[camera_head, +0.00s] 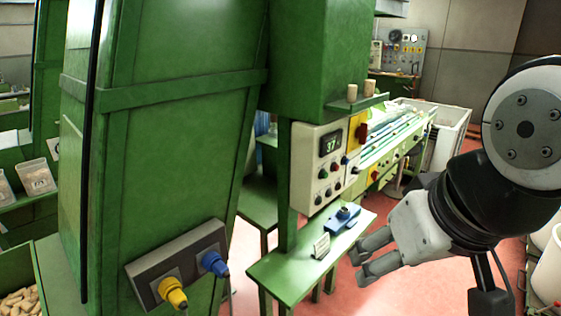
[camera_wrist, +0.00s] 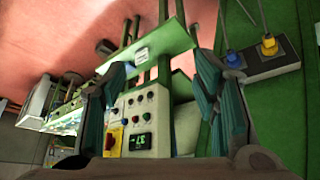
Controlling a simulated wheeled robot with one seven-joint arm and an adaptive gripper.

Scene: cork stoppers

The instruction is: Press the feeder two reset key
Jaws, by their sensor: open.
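A pale control panel (camera_head: 318,165) hangs on the green machine, with a lit display reading 37, several small buttons and a yellow-backed red switch beside it. The panel also shows in the wrist view (camera_wrist: 137,118), turned over. I cannot read which button is the feeder two reset key. A blue box with a dark round top (camera_head: 343,219) and a small white card (camera_head: 321,246) stand on the green shelf below. My gripper (camera_head: 360,264) is open and empty, to the right of the shelf and apart from the panel. In the wrist view its fingers (camera_wrist: 155,95) frame the panel.
A grey socket box (camera_head: 150,270) with a yellow and a blue plug sticks out from the green cabinet at front left. The green shelf (camera_head: 290,265) juts out below the panel. Two corks (camera_head: 352,92) sit on a ledge above. Red floor lies open around the shelf.

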